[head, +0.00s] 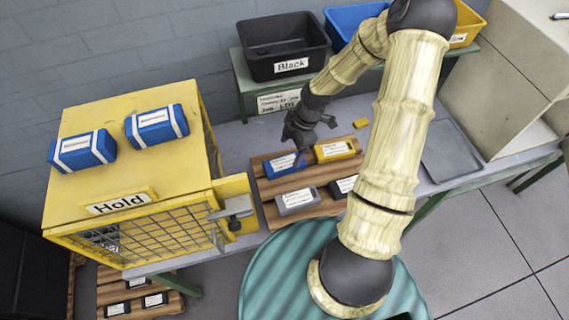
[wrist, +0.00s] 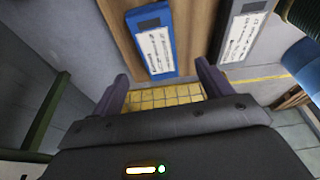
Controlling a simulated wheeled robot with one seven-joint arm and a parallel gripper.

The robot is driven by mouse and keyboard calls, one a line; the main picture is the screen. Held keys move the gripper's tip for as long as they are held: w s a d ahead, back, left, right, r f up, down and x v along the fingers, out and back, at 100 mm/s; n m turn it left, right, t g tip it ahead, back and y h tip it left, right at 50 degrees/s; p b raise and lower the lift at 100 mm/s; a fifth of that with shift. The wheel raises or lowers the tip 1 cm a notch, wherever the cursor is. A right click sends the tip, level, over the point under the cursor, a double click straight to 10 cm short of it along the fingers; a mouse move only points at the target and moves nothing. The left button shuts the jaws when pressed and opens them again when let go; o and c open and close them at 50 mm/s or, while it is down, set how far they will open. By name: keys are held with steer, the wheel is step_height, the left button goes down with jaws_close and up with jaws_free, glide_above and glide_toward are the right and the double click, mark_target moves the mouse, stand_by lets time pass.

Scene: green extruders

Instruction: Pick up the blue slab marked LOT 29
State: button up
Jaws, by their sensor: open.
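A blue slab (head: 285,165) with a white label lies on a wooden pallet (head: 262,190) on the bench. The label is too small to read, so I cannot confirm LOT 29. My gripper (head: 303,138) is above the pallet's back edge, just behind the blue slab. In the wrist view a blue slab (wrist: 150,40) lies ahead of my gripper (wrist: 163,85), roughly in line with the gap between the fingers. The fingers are apart with nothing held between them. Two more blue slabs (head: 83,151) (head: 157,127), with white bands, lie on top of the yellow Hold cage (head: 190,100).
A yellow slab (head: 334,150), a grey slab (head: 297,200) and a black slab (head: 346,185) share the pallet. A black bin (head: 283,45), a blue bin (head: 345,22) and a yellow bin (head: 465,25) stand on a shelf behind. A grey tray (head: 450,155) lies to the right.

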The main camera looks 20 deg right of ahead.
mark_target(285, 162)
steer(key=shift+x, duration=0.95)
steer(key=shift+p+x, duration=0.95)
steer(key=shift+x, duration=1.65)
steer(key=shift+w+d, duration=0.1)
steer(key=shift+d, duration=0.1)
steer(key=c, duration=1.2)
